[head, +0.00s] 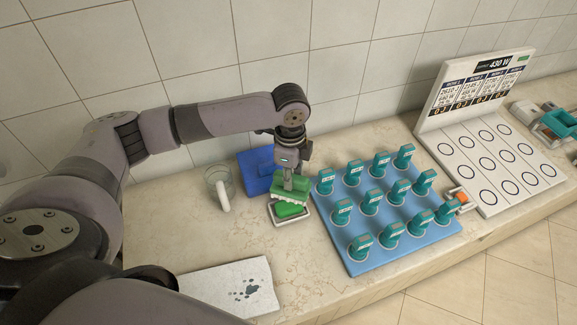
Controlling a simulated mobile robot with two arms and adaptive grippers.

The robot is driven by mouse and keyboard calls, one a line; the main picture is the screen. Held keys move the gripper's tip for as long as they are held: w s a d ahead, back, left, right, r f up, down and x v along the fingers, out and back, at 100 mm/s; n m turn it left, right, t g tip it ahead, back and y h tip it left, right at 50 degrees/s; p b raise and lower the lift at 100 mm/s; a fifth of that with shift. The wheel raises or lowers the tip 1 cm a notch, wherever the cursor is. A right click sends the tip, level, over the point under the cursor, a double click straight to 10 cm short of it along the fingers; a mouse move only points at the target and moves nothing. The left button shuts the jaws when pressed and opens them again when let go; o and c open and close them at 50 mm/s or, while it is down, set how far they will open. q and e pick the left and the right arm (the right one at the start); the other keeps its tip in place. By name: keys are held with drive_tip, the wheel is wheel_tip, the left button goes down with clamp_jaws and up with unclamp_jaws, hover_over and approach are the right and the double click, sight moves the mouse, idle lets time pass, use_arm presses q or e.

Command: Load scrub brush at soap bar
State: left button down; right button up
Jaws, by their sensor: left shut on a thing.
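My left gripper (288,176) points down over the counter and is shut on the scrub brush (291,191), which has a green body and pale bristles facing down. The green soap bar (291,210) lies in a pale, dark-lined soap dish (308,219) directly below the brush. The brush hides the back of the soap and dish. The bristles are at or just above the soap; I cannot tell whether they touch. My right gripper is out of view.
A blue board (352,252) with several teal-handled pieces (370,201) stands close right of the dish. A clear mug (222,188) and a blue block (256,174) are left. A marked panel with circles (487,165) stands right.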

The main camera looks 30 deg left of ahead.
use_arm(q)
drive_tip(key=shift+w+a+f+m, duration=0.1)
drive_tip(key=shift+w+a+m, duration=0.2)
drive_tip(key=shift+m, duration=0.4)
drive_tip(key=shift+f, duration=0.25)
drive_tip(key=shift+a+f+b, duration=0.1)
drive_tip(key=shift+f+b, duration=0.65)
drive_tip(key=shift+b, duration=0.05)
wheel_tip(320, 180, down, 4)
drive_tip(key=b, duration=0.6)
drive_tip(key=shift+f, duration=0.2)
drive_tip(key=shift+r, duration=0.1)
drive_tip(key=shift+f, duration=0.55)
idle(0.4)
drive_tip(key=shift+s+f+p, duration=0.1)
drive_tip(key=shift+p, duration=0.5)
idle(0.9)
